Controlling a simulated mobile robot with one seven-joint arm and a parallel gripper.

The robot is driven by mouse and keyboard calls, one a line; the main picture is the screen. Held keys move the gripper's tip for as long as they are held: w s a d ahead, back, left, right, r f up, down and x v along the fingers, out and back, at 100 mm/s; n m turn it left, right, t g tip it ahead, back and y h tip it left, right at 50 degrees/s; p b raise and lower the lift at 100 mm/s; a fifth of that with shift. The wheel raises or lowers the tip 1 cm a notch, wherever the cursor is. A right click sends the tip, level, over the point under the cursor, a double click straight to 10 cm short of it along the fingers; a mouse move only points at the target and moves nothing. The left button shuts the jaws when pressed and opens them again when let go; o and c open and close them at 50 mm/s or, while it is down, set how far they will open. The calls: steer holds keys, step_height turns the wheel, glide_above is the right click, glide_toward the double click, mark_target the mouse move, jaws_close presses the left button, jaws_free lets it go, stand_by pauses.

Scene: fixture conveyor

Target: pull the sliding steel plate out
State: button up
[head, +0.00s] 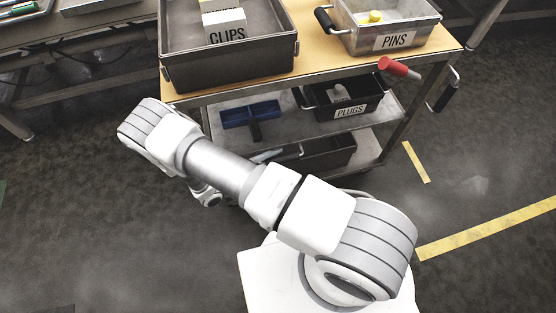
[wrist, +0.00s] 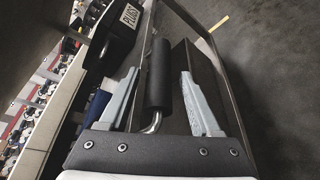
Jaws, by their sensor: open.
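In the wrist view my gripper (wrist: 159,72) is open, one grey finger on each side of a black cylindrical handle grip (wrist: 160,78) on a bent steel rod. No firm contact shows between the fingers and the grip. A dark flat panel (wrist: 203,75) lies just right of the handle. I cannot tell for sure whether this panel is the sliding steel plate. In the head view my forearm reaches to the cart's lower front left, and the gripper and this handle are hidden there.
The cart's wooden top (head: 304,40) carries a CLIPS bin (head: 232,72) and a PINS bin (head: 420,42). The middle shelf holds a PLUGS bin (head: 372,100) and a blue tool (head: 250,115). A black bin (head: 325,155) is below. A red handle (head: 400,68) sticks out right. Floor at left is clear.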

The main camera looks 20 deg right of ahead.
steer(key=shift+w+d+f, duration=0.1)
steer(key=shift+w+d, duration=0.1)
steer(key=shift+d, duration=0.3)
jaws_close()
steer(key=shift+a, duration=0.1)
stand_by(1.1)
